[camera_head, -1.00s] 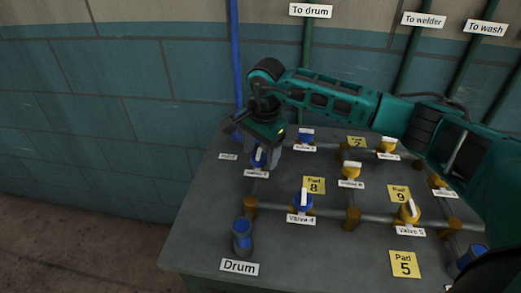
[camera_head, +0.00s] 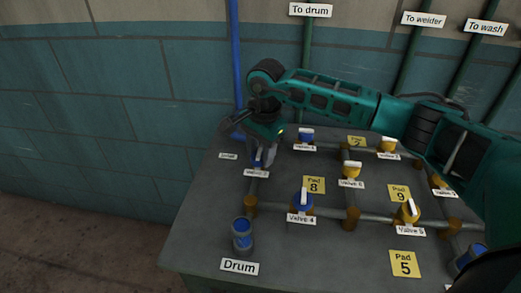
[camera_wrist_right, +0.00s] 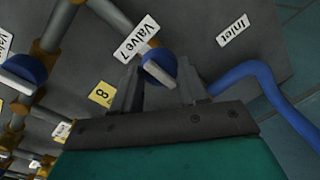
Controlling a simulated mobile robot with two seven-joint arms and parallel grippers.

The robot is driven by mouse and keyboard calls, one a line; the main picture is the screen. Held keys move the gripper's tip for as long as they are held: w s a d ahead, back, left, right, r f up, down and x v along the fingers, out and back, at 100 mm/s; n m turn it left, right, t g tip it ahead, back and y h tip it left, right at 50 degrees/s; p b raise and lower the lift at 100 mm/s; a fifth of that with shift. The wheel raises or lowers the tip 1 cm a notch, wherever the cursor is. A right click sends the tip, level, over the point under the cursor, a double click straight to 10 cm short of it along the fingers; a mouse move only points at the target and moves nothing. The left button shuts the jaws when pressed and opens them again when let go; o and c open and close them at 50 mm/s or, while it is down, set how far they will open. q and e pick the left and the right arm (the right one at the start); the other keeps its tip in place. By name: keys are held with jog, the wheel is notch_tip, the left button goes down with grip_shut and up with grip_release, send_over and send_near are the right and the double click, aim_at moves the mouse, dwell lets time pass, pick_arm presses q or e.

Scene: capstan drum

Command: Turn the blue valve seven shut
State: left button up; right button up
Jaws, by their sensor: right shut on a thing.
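The blue valve 7 (camera_head: 257,162) is on the far left pipe of the grey table (camera_head: 215,205), with its "Valve 7" label (camera_head: 256,173) in front of it. My right gripper (camera_head: 265,148) reaches down over it from behind and partly hides it. In the right wrist view, valve 7 (camera_wrist_right: 159,64) shows its blue body and white handle between the two fingers of the gripper (camera_wrist_right: 158,80). The right gripper is shut on the valve's handle. My left gripper is not in view.
Blue valve 4 (camera_head: 302,202) and blue valve 1 (camera_head: 306,136) are nearby, with several yellow valves to the right. A blue drum outlet (camera_head: 242,234) stands in front. A blue inlet pipe (camera_wrist_right: 262,85) runs close to the gripper.

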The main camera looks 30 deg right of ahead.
jog(key=shift+m, duration=0.3)
jog(key=m+b, duration=0.1)
jog(key=m, duration=0.2)
jog(key=shift+m, duration=0.4)
jog(key=m, duration=0.4)
jog(key=shift+a+m+h, duration=0.1)
jog(key=shift+m+h, duration=0.2)
jog(key=m, duration=0.5)
jog(key=shift+s+a+b, duration=0.1)
jog(key=shift+b, duration=0.25)
jog(key=m, duration=0.3)
jog(key=shift+m+h, duration=0.3)
jog(key=shift+m, duration=0.1)
jog(key=o, duration=1.1)
jog(key=shift+g, duration=0.3)
jog(key=shift+c, duration=0.2)
jog(key=shift+r, duration=0.1)
